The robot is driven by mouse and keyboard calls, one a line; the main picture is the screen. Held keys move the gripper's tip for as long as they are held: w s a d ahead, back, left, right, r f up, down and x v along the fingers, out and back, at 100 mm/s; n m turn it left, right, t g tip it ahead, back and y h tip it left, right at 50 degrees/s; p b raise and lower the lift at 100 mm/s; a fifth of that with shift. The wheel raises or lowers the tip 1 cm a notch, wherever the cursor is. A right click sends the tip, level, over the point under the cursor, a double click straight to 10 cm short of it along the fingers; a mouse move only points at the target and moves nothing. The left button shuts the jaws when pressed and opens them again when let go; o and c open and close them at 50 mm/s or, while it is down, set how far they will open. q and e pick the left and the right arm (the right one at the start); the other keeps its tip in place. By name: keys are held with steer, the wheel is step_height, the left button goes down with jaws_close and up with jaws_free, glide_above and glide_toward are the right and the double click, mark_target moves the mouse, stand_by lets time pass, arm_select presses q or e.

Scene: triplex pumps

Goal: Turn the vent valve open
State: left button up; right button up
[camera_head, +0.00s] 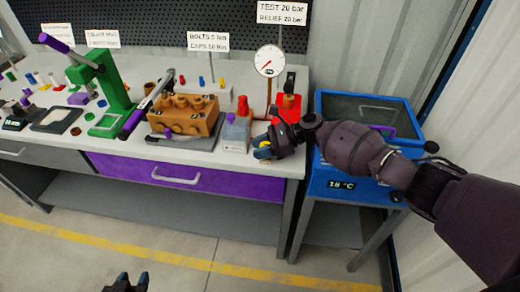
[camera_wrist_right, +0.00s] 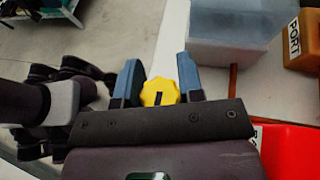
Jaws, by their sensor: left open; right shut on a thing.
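The vent valve's yellow knob (camera_head: 266,153) sits at the front edge of the bench, near its right end. My right gripper (camera_head: 260,148) reaches it from the right and is shut on it. In the right wrist view the scalloped yellow knob (camera_wrist_right: 159,92) with a dark slot mark lies between the two blue-grey fingers of the right gripper (camera_wrist_right: 159,72). The valve body under the knob is mostly hidden by the gripper. My left gripper (camera_head: 131,283) is open and empty at the bottom of the head view, low in front of the bench.
A pressure gauge (camera_head: 269,61) stands behind the knob, with a red block (camera_head: 287,103) near it. A clear-topped box (camera_head: 236,132) is just left. A brown pump block (camera_head: 184,116) stands further left. A blue bath (camera_head: 340,184) stands right of the bench, under my right arm.

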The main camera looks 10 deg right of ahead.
arm_select(q)
steer(key=shift+s+f, duration=0.25)
steer(key=shift+s, duration=0.05)
arm_select(e)
steer(key=o, duration=0.9)
arm_select(q)
steer(key=shift+r, duration=0.1)
steer(key=shift+w, duration=0.1)
arm_select(e)
steer(key=shift+d, duration=0.1)
